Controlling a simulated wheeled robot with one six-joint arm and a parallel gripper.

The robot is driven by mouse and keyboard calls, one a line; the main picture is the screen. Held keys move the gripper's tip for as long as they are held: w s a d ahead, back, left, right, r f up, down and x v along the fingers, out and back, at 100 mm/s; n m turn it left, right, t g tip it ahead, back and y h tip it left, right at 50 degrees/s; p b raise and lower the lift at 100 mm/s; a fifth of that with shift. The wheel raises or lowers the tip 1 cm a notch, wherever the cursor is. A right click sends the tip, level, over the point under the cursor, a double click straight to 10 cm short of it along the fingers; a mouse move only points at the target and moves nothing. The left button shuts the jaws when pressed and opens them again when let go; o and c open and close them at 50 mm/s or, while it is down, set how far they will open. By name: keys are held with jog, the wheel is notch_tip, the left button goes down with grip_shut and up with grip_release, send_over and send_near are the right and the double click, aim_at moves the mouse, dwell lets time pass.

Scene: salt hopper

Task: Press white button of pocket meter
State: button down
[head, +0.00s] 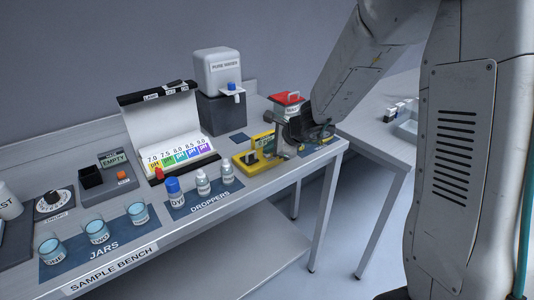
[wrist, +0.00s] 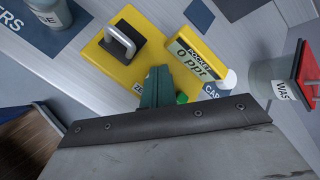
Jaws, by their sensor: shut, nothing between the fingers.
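A green button (wrist: 182,98) shows right of the fingers. A partly hidden "ZE" label is left of them. A white rounded piece (wrist: 230,78) sits at the display's right end. I cannot identify the white button for sure.
A waste jar with a red lid (wrist: 308,75) stands close on the right. A dropper bottle (wrist: 50,12) is at the upper left. In the head view, droppers (head: 203,183), jars (head: 97,232), a colour chart (head: 178,150) and a water dispenser (head: 220,90) stand along the bench.

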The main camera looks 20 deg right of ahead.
aim_at(270, 158)
jog(key=shift+r, duration=0.9)
jog(key=shift+r, duration=2.55)
jog(key=s+a+r+n+g+y, duration=0.1)
jog(key=s+a+n+g, duration=0.15)
jog(key=s+n, duration=0.55)
jog(key=s+a+r+n+g, duration=0.15)
jog(key=s+n+g, duration=0.3)
jog(key=s, duration=0.65)
jog(key=s+d+r+n+h, duration=0.2)
jog(key=s+d+n, duration=0.1)
jog(key=s, duration=0.6)
jog(key=s+d+r+n+h, duration=0.2)
jog(key=s+n, duration=0.3)
jog(key=s, duration=0.4)
jog(key=shift+d+h, duration=0.75)
jog(key=shift+h, duration=0.05)
